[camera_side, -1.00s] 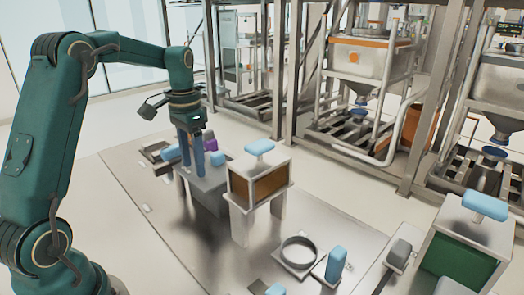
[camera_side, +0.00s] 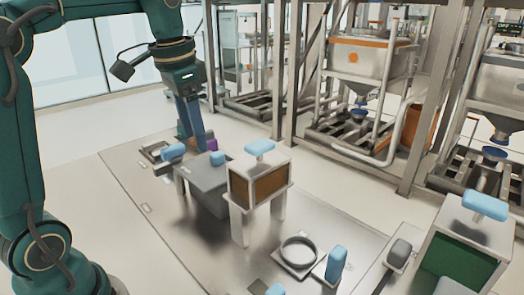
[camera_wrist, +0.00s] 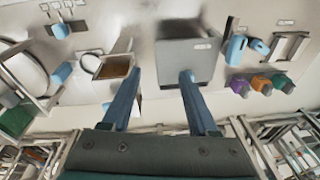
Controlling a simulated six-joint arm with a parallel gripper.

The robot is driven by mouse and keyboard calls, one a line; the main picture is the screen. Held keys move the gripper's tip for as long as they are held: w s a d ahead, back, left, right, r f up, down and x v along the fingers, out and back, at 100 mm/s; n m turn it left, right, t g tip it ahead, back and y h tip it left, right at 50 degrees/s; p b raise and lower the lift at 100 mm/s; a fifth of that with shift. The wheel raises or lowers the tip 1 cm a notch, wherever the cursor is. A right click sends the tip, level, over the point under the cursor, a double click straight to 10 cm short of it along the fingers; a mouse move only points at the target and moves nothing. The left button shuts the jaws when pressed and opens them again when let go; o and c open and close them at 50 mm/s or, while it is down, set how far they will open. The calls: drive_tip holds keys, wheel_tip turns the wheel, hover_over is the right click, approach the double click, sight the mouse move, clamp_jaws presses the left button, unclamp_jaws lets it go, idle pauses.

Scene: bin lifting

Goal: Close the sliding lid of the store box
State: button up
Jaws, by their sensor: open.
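A grey box (camera_side: 208,184) stands on the work plate in the side view, with a flat grey top and a small blue knob (camera_side: 217,158). It looks like the store box. It also shows in the wrist view as a grey box (camera_wrist: 188,62) with a pale label; whether its lid is fully shut is hard to tell. My gripper (camera_side: 196,148) is open, its two blue fingers pointing down above and behind the box in the side view. In the wrist view my gripper (camera_wrist: 158,72) has a wide, empty gap between its fingertips, and the right fingertip overlaps the box.
A box with a brown front (camera_side: 258,184) and blue handle stands close right of the grey box. A purple piece (camera_side: 211,145) and a blue block (camera_side: 172,152) are near my fingers. A ring (camera_side: 298,252) and a green-fronted box (camera_side: 462,262) stand further right.

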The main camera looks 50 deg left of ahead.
drive_tip(key=s+d+f+t, duration=0.3)
drive_tip(key=s+d+f, duration=0.2)
drive_tip(key=s+d, duration=0.4)
drive_tip(key=shift+s+n+t+h, duration=0.3)
drive_tip(key=shift+s+n, duration=0.1)
drive_tip(key=shift+s, duration=0.65)
drive_tip(key=shift+d+f, duration=0.1)
